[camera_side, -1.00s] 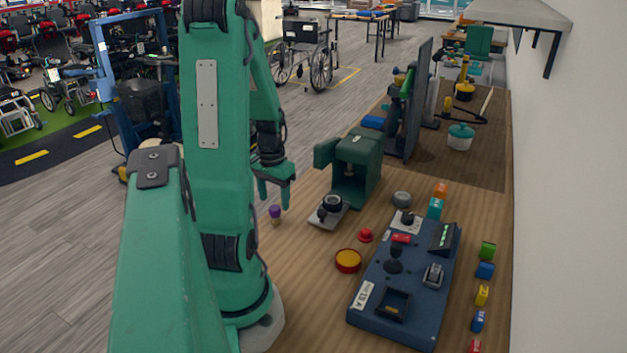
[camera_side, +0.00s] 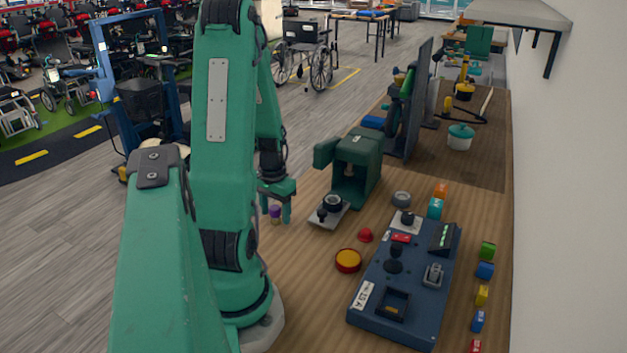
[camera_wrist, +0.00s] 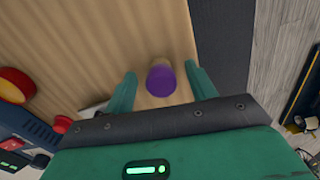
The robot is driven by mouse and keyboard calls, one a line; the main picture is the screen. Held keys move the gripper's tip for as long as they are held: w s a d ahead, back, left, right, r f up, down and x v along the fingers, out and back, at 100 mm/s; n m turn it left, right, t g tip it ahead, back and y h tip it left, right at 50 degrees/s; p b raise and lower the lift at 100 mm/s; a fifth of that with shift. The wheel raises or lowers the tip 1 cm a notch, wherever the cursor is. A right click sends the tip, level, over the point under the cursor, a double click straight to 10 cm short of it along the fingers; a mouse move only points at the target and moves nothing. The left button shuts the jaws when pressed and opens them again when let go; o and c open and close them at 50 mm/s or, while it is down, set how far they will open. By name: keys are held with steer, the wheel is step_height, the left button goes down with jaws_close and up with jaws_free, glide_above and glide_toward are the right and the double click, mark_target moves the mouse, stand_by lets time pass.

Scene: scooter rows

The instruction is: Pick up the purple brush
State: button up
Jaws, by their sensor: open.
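The purple brush (camera_side: 275,212) stands upright on the wooden bench near its left edge in the side view. It has a purple top and a lighter lower part. In the wrist view its purple top (camera_wrist: 161,80) shows between my two fingers, apart from both. My gripper (camera_side: 279,211) points down at the brush, with its fingers open on either side. It also shows in the wrist view (camera_wrist: 163,85), with a gap on each side of the brush.
A dark green press-like device (camera_side: 352,165) and a small metal plate with a black knob (camera_side: 328,210) stand right of the brush. A yellow button (camera_side: 348,260), a red button (camera_side: 365,235) and a blue control panel (camera_side: 372,297) lie nearer. Wood around the brush is clear.

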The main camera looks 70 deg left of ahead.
mark_target(276, 208)
steer(key=c, duration=1.1)
steer(key=shift+o, duration=0.2)
steer(key=shift+r, duration=0.1)
steer(key=shift+r, duration=1.15)
steer(key=shift+w+d+r, duration=0.1)
steer(key=shift+r, duration=0.85)
steer(key=w+d+r, duration=0.6)
steer(key=d, duration=0.3)
steer(key=shift+d+r, duration=0.25)
steer(key=shift+r, duration=0.05)
